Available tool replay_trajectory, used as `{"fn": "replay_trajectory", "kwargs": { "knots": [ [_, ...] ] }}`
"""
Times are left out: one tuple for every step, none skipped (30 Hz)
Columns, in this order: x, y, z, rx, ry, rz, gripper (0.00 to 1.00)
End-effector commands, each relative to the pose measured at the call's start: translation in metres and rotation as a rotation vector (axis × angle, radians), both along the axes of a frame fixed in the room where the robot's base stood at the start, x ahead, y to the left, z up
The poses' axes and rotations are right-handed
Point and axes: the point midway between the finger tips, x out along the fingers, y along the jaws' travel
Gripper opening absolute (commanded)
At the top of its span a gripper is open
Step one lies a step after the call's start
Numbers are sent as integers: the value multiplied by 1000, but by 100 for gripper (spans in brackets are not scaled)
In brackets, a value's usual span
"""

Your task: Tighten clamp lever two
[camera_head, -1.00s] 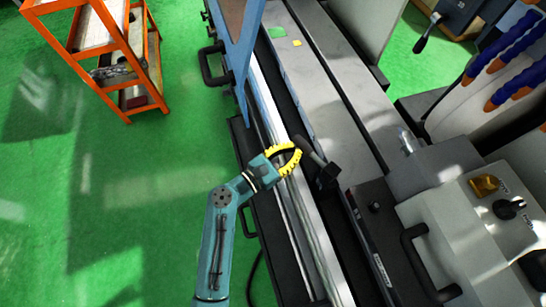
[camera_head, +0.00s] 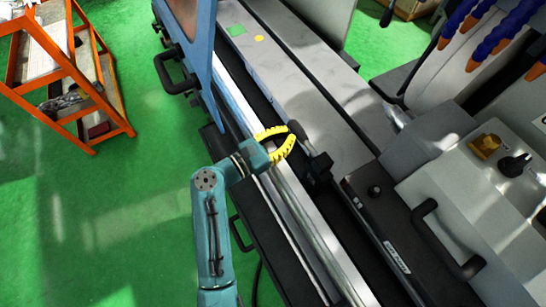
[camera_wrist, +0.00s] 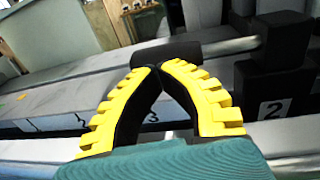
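Clamp lever two has a black block (camera_head: 318,169) with a rod and a dark knob (camera_head: 297,130) at its free end. In the wrist view the block (camera_wrist: 270,85) carries a white label "2", and the rod runs left to the black knob (camera_wrist: 165,54). My gripper (camera_head: 284,138) has yellow-ridged fingers and is at the knob end of the lever. In the wrist view the fingertips (camera_wrist: 154,68) come together just in front of the knob, with no object visible between them. Whether they touch the knob is not clear.
The grinder's long grey table (camera_head: 275,75) runs behind the lever, with numbered labels on its side. A blue door frame (camera_head: 205,60) and black handle (camera_head: 172,72) stand left. A grey housing (camera_head: 470,200) stands right. An orange cart (camera_head: 95,85) stands on open green floor.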

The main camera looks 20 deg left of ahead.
Motion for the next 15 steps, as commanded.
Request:
{"fn": "replay_trajectory", "kwargs": {
  "knots": [
    [0,-1,0,0,0,-3,0],
    [0,-1,0,0,0,-2,0],
    [0,-1,0,0,0,-2,0],
    [0,-1,0,0,0,-2,0],
    [0,-1,0,0,0,-2,0],
    [0,-1,0,0,0,-2,0],
    [-1,0,0,0,0,-2,0],
    [-2,1,0,0,0,-1,0],
    [-5,3,1,0,0,-1,0],
    [-8,6,1,0,0,-1,0],
    [-12,8,1,1,1,-3,0],
    [-18,12,0,0,1,-3,0],
    [-24,15,0,0,1,-5,0],
    [-29,19,1,-1,1,-7,0],
    [-38,25,0,0,1,-8,0]
  ]
}}
